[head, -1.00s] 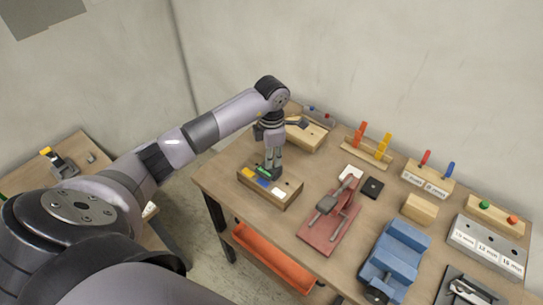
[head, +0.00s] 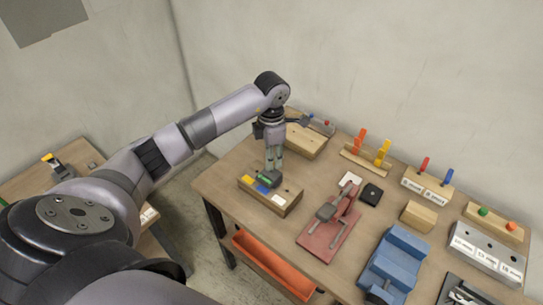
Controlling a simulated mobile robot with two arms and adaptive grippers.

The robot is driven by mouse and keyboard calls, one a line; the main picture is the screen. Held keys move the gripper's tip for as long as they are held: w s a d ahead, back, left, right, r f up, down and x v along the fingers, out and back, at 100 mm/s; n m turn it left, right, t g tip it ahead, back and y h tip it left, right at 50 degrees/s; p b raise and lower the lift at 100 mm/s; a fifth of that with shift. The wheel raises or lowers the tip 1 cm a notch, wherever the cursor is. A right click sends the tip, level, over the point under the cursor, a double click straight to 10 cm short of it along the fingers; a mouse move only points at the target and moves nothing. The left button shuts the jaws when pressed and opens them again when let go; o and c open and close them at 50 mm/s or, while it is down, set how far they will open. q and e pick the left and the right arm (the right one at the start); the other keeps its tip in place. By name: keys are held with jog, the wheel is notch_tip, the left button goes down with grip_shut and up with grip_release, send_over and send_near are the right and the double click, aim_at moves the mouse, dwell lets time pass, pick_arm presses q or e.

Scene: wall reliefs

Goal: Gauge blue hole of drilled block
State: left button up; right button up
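A wooden block (head: 285,207) with yellow, blue and white patches on top lies near the left front of the workbench. I take it for the drilled block; its holes are too small to make out. My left gripper (head: 272,171) points down over the back of this block, just behind the blue patch (head: 262,188). A dark shape sits at its fingertips, covering part of the block top. I cannot tell whether it is a held piece or part of the fingers, nor whether it touches the block. My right gripper is not in view.
Racks with orange-yellow pieces (head: 367,153), red-blue pieces (head: 427,183) and a labelled grey block (head: 486,252) lie further right. An orange tray (head: 272,264) hangs below.

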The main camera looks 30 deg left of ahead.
pick_arm(q)
jog(key=shift+o, duration=1.1)
jog(key=shift+r, duration=0.25)
notch_tip(320, 180, up, 12)
jog(key=shift+f, duration=0.2)
